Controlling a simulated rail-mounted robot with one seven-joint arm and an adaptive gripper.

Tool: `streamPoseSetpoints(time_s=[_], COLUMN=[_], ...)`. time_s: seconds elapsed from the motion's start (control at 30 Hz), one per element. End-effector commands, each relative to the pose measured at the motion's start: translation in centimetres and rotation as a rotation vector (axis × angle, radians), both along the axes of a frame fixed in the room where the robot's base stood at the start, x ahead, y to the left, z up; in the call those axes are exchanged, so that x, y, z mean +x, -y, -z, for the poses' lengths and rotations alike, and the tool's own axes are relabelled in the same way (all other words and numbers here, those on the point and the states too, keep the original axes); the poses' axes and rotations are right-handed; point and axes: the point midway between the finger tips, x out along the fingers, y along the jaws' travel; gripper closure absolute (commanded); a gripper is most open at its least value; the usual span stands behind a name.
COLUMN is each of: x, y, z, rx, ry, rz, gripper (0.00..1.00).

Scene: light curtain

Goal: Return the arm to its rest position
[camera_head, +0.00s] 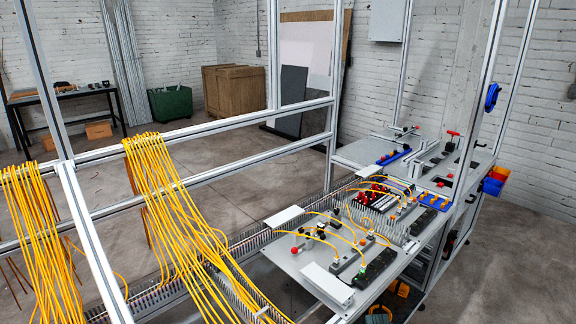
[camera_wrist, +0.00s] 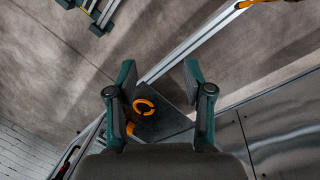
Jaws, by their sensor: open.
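My gripper (camera_wrist: 158,80) shows in the wrist view with its two dark green and grey fingers wide apart. It is open and nothing is between the fingers. Behind the gap lie a grey concrete floor, a metal rail (camera_wrist: 190,45) and a dark plate with an orange ring (camera_wrist: 144,106). The gripper appears apart from all of these. In the head view neither my arm nor my gripper can be made out.
In the head view, yellow cables (camera_head: 165,190) hang over an aluminium frame (camera_head: 200,128) at the left. A workbench with a grey panel (camera_head: 300,262), connectors and red knobs stands at the right. A green bin (camera_head: 170,104) and a wooden crate (camera_head: 234,90) stand by the back wall.

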Motion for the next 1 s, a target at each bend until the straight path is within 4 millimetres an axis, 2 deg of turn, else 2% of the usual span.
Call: streamPoseSetpoints(time_s=[0.03, 0.23, 0.4, 0.5, 0.6, 0.7, 0.8, 1.0], x=[-3.4, -14.5, -24.1, -28.9, -32.4, -34.7, -35.8, -36.0], y=[-1.8, -7.4, -11.1, -12.6, -13.5, -14.1, -14.3, -14.4], z=[1.0, 4.4, 5.3, 5.3, 5.0, 4.7, 4.6, 4.7], rx=[0.020, 0.093, 0.140, 0.160, 0.171, 0.179, 0.182, 0.183], ry=[-0.045, -0.211, -0.355, -0.429, -0.486, -0.521, -0.540, -0.545], rz=[-0.004, -0.005, 0.001, 0.005, 0.009, 0.014, 0.016, 0.017], gripper=[0.48, 0.48, 0.48, 0.48, 0.48, 0.48, 0.48, 0.48])
